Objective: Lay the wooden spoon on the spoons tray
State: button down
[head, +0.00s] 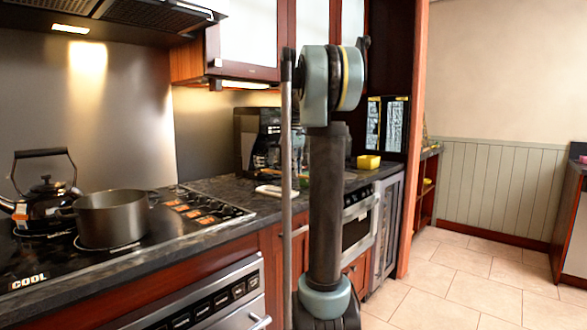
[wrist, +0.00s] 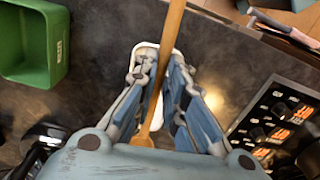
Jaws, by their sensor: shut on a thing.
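The wooden spoon (wrist: 172,32) shows in the wrist view as a long light-brown stick running from the top edge down between my fingers. Its lower end widens near my gripper's palm. My gripper (wrist: 160,68) is shut on the spoon, with a finger on each side. The white spoons tray (wrist: 147,47) lies on the dark counter below the fingers, partly hidden by them and the spoon. I cannot tell whether the spoon touches it. In the head view the tray (head: 274,190) shows as a small pale shape beside the hob; my arm hides my gripper there.
A green open container (wrist: 38,45) stands at the upper left in the wrist view. The hob (wrist: 280,112) is at the lower right. In the head view a grey pot (head: 112,217), a kettle (head: 47,200) and a coffee maker (head: 258,140) stand along the counter.

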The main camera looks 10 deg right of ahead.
jog(key=shift+f, duration=3.15)
jog(key=c, duration=1.5)
grip_release()
jog(key=shift+c, duration=0.2)
jog(key=o, duration=0.6)
